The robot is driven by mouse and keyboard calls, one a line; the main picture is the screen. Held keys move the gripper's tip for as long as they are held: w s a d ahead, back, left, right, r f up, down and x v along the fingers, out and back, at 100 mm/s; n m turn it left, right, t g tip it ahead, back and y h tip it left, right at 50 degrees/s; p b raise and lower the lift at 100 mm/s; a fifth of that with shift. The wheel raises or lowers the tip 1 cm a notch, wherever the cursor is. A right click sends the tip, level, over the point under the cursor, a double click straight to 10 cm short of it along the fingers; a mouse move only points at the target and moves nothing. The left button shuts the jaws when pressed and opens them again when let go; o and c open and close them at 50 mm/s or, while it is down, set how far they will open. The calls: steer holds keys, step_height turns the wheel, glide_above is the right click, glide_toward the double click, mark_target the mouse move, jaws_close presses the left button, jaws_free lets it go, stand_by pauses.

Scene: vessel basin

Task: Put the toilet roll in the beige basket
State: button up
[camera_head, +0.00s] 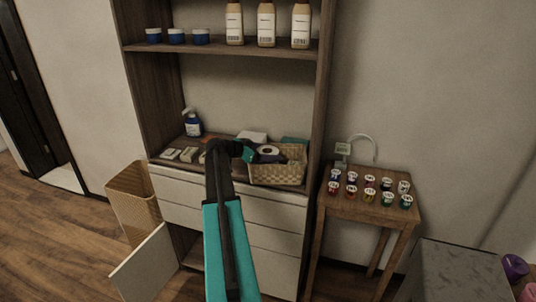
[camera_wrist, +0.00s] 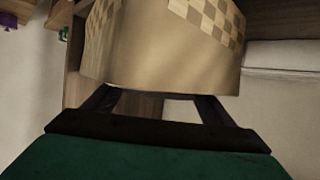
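The beige basket (camera_head: 277,174) is woven and stands on the cabinet counter at its right front. The toilet roll (camera_head: 268,150) shows as a pale ring with a dark hole at the basket's left, over its opening. My gripper (camera_head: 262,155) is there with its dark fingers at the roll. I cannot tell whether the roll touches the basket.
A lower cabinet door (camera_head: 146,268) hangs open. A wooden side table (camera_head: 350,205) with several small jars stands to the right. A shelf (camera_head: 225,49) runs above.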

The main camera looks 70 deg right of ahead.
steer(key=shift+o, duration=0.4)
steer(key=shift+r+p, duration=0.3)
steer(key=shift+p, duration=0.2)
steer(key=shift+r+p, duration=0.45)
steer(key=shift+p, duration=0.2)
steer(key=shift+w+a+b, duration=0.25)
steer(key=shift+a+b, duration=0.05)
steer(key=b+v, duration=0.3)
steer(key=v, duration=0.8)
steer(key=shift+a+r, duration=0.1)
